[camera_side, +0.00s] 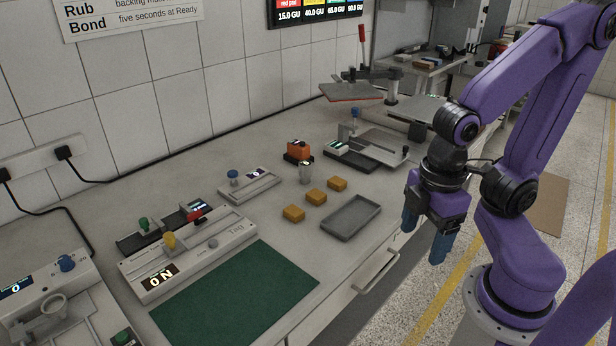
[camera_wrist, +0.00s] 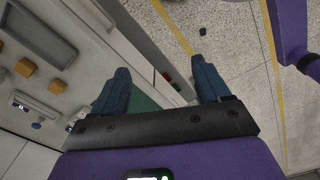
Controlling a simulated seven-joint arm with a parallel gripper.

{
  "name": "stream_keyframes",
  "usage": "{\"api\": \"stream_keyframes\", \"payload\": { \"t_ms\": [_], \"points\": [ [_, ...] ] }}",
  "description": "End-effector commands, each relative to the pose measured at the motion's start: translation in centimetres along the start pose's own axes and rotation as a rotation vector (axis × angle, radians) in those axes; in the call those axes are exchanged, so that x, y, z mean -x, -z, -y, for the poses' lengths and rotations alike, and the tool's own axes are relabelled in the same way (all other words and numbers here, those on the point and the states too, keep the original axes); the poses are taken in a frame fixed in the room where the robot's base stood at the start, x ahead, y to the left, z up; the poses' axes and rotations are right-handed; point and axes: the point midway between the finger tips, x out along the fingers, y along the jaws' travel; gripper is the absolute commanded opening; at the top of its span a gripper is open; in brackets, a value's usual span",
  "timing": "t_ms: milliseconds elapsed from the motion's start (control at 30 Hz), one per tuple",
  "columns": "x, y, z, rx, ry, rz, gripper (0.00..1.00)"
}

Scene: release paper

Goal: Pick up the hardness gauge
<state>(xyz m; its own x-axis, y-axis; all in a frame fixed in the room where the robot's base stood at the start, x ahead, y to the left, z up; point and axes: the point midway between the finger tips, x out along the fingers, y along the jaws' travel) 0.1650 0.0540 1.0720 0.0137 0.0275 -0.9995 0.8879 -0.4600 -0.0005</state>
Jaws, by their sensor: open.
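No label marks the hardness gauge, and I cannot tell for sure which object it is. An orange device on a dark base (camera_side: 299,151) stands upright toward the back of the bench. A small pale upright piece with a dark top (camera_side: 305,172) stands just in front of it. My gripper (camera_side: 425,232) points down with blue fingers spread apart and nothing between them. It is beyond the bench's front edge, to the right of the grey tray and well apart from both objects. In the wrist view my gripper (camera_wrist: 160,65) is also open and empty.
Several yellow-orange blocks (camera_side: 316,196) lie beside a shallow grey tray (camera_side: 351,217). A green mat (camera_side: 235,300) lies at the front. Devices with knobs (camera_side: 190,250) line the left, and a sliding fixture (camera_side: 370,147) stands at the back right.

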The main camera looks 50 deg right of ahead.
Motion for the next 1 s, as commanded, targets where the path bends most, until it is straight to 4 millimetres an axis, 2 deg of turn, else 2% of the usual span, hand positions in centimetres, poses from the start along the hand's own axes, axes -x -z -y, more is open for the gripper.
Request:
{"api": "stream_keyframes", "payload": {
  "t_ms": [167, 267, 400, 600, 800, 1000],
  "points": [
    [0.3, 2.4, -2.1, -0.118, -0.019, -0.018, 0.76],
    [0.5, 4.8, -4.8, -0.248, -0.042, -0.039, 0.76],
    [0.7, 7.9, -9.5, -0.446, -0.078, -0.07, 0.76],
    [0.7, 10.8, -17.2, -0.724, -0.132, -0.116, 0.76],
    [0.3, 11.5, -25.6, -0.997, -0.19, -0.16, 0.76],
    [-0.5, 9.9, -34.3, -1.268, -0.252, -0.205, 0.76]
  ]
}}
